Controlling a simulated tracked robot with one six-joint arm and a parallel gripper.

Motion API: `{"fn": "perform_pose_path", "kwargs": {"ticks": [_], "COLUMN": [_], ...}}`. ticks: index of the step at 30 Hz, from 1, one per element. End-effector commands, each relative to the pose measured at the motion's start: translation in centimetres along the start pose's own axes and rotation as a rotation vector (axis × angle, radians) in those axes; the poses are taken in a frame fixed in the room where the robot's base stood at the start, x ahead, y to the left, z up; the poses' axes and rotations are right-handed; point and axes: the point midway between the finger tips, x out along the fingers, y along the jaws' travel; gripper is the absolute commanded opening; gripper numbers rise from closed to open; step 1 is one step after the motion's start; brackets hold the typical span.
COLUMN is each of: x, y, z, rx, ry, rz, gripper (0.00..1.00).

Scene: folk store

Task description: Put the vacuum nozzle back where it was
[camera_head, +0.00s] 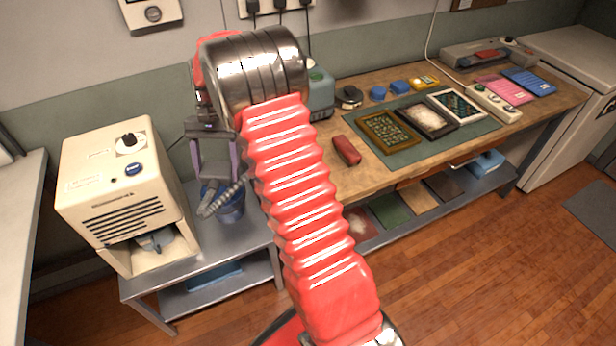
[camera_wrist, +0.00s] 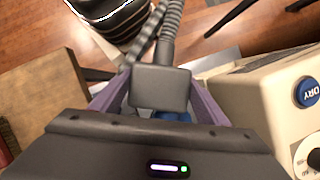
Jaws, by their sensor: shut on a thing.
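My gripper (camera_head: 216,178) has purple fingers and hangs over the steel side table, right of the cream machine. In the wrist view, my gripper (camera_wrist: 160,100) is shut on the vacuum nozzle (camera_wrist: 161,84), a dark grey block between the two fingers. A ribbed grey hose (camera_wrist: 173,28) runs from the nozzle's far side. In the head view, the hose (camera_head: 220,200) shows below the fingers, in front of a blue bucket (camera_head: 233,212); the nozzle itself is hard to make out there. Whether the hose touches the bucket cannot be told.
The cream machine (camera_head: 105,170) stands close on the left, with its blue DRY button (camera_wrist: 308,91). A wooden bench (camera_head: 375,175) on the right holds a red block (camera_head: 346,150), several framed screens and blue pieces. Clear floor (camera_head: 470,260) lies in front.

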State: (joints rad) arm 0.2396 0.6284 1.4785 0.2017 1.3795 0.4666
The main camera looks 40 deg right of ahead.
Motion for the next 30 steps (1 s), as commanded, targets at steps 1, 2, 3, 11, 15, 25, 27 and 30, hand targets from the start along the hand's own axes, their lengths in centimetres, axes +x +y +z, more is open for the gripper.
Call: {"fn": "perform_pose_path", "kwargs": {"ticks": [1,2,3,11,15,25,27,30], "x": [-0.4,-0.6,-0.8,-2.2,-2.9,-4.5,-4.7,-5.0], "y": [1.1,1.6,2.2,6.8,9.4,15.3,16.5,18.0], "z": [-0.7,-0.9,-1.4,-3.9,-5.0,-6.9,-7.2,-7.4], "rx": [0.098,0.159,0.240,0.772,1.051,1.638,1.746,1.888], "ry": [0.000,0.000,0.000,0.000,0.000,0.001,0.001,0.001], "rz": [-0.042,-0.068,-0.101,-0.322,-0.436,-0.681,-0.726,-0.784], "gripper": [0.48,0.48,0.48,0.48,0.48,0.48,0.48,0.48]}}
